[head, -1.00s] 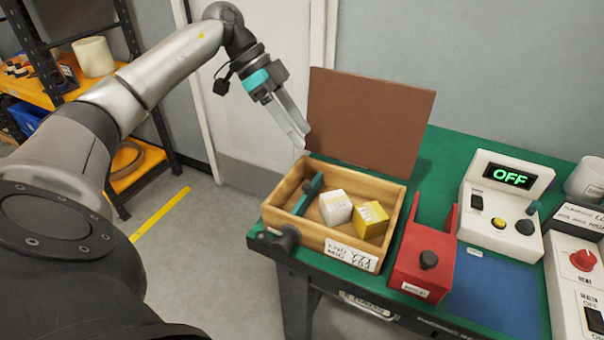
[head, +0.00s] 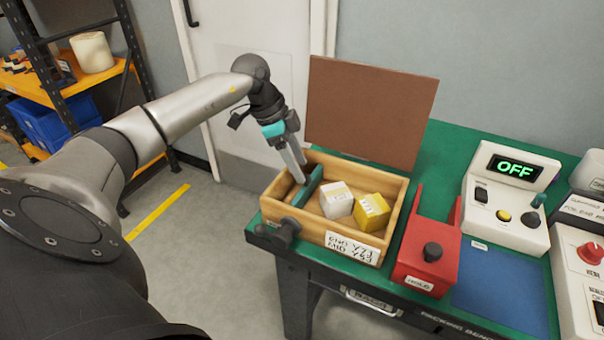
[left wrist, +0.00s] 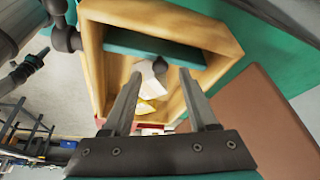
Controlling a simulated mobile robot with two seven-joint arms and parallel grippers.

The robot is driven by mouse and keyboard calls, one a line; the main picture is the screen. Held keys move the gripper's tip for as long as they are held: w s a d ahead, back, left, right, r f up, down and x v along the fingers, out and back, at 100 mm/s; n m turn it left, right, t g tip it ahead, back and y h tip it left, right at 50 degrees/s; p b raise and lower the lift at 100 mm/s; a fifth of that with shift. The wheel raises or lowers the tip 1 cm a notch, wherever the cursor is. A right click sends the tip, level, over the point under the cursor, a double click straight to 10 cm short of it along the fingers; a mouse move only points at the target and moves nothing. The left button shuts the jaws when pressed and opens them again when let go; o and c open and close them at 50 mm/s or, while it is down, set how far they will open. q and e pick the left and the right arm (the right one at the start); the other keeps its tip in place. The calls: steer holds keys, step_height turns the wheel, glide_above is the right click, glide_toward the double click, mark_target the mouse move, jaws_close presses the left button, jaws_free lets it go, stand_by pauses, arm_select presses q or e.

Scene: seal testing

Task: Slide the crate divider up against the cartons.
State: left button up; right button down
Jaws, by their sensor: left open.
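The wooden crate (head: 285,216) sits on the bench with the green divider (head: 312,186) across its left part. A white carton (head: 337,202) and a yellow carton (head: 372,212) stand to the divider's right, with a gap between divider and white carton. My left gripper (head: 300,178) is open, its fingertips down at the divider's left side, inside the crate. In the left wrist view, the gripper (left wrist: 161,75) has a dark knob (left wrist: 160,66) showing between its fingertips, by the divider (left wrist: 150,46). I cannot tell whether they touch. My right gripper is out of view.
A brown upright panel (head: 365,110) stands behind the crate. A red fixture (head: 425,262) is close on its right, then a white device (head: 505,205) reading OFF. A dark knob (head: 285,232) sticks out at the crate's front left corner.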

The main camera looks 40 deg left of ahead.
mark_target(306, 189)
arm_select(q)
steer(key=shift+x, duration=1.2)
jaws_close()
steer(key=shift+r, duration=0.1)
stand_by(0.5)
